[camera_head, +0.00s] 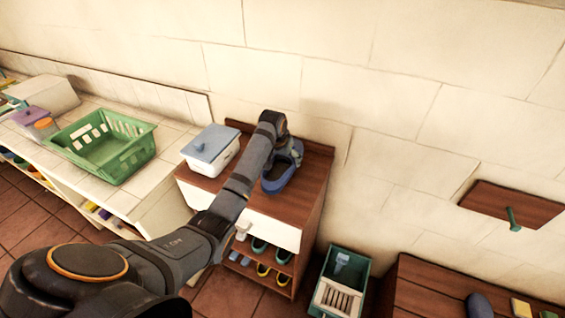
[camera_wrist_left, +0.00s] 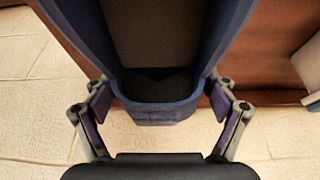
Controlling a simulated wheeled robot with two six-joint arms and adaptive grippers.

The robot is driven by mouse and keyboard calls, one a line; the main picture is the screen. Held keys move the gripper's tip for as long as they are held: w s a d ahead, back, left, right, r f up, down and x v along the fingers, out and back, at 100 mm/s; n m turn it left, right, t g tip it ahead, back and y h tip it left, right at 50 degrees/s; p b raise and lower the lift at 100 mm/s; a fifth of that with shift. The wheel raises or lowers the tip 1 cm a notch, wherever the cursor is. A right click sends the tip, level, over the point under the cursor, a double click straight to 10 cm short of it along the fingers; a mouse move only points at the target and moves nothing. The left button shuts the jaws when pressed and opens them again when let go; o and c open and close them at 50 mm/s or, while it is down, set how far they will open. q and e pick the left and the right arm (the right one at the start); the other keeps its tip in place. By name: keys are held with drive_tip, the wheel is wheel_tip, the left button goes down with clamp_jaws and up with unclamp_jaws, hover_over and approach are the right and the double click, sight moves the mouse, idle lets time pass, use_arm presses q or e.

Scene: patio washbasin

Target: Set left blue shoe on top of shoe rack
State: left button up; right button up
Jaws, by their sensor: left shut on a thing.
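The blue shoe (camera_head: 281,178) is over the brown wooden top of the shoe rack (camera_head: 309,190), right of a lidded white box. My left gripper (camera_head: 288,150) is shut on the shoe at one end. In the left wrist view the shoe (camera_wrist_left: 160,112) lies between the two fingers of the gripper (camera_wrist_left: 160,100), its dark opening toward the camera. I cannot tell whether the sole touches the rack top. My forearm hides part of the rack's front and top. My right gripper is not in view.
A white box with a blue-grey lid (camera_head: 211,148) stands on the rack top at the left. Green shoes (camera_head: 281,254) and yellow shoes (camera_head: 263,270) sit on the rack's lower shelf. A green basket (camera_head: 105,145) is on the tiled counter. A green crate (camera_head: 341,282) stands right of the rack.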

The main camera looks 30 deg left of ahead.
sight(283, 165)
use_arm(q)
drive_tip(key=shift+a+f, duration=0.1)
drive_tip(key=shift+f, duration=0.05)
drive_tip(key=shift+w+a+f, duration=0.15)
drive_tip(key=shift+a+f, duration=0.1)
drive_tip(key=shift+f, duration=0.1)
wheel_tip(283, 165, down, 2)
drive_tip(key=shift+a+f+p, duration=0.1)
drive_tip(key=shift+f+p, duration=0.1)
drive_tip(key=shift+p, duration=0.6)
drive_tip(key=shift+f, duration=0.35)
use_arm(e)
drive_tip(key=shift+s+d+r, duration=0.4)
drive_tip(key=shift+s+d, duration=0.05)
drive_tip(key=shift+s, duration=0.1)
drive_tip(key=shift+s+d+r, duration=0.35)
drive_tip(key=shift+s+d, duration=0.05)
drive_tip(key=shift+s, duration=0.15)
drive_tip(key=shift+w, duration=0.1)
use_arm(q)
drive_tip(key=o, duration=1.2)
drive_tip(key=shift+f, duration=0.15)
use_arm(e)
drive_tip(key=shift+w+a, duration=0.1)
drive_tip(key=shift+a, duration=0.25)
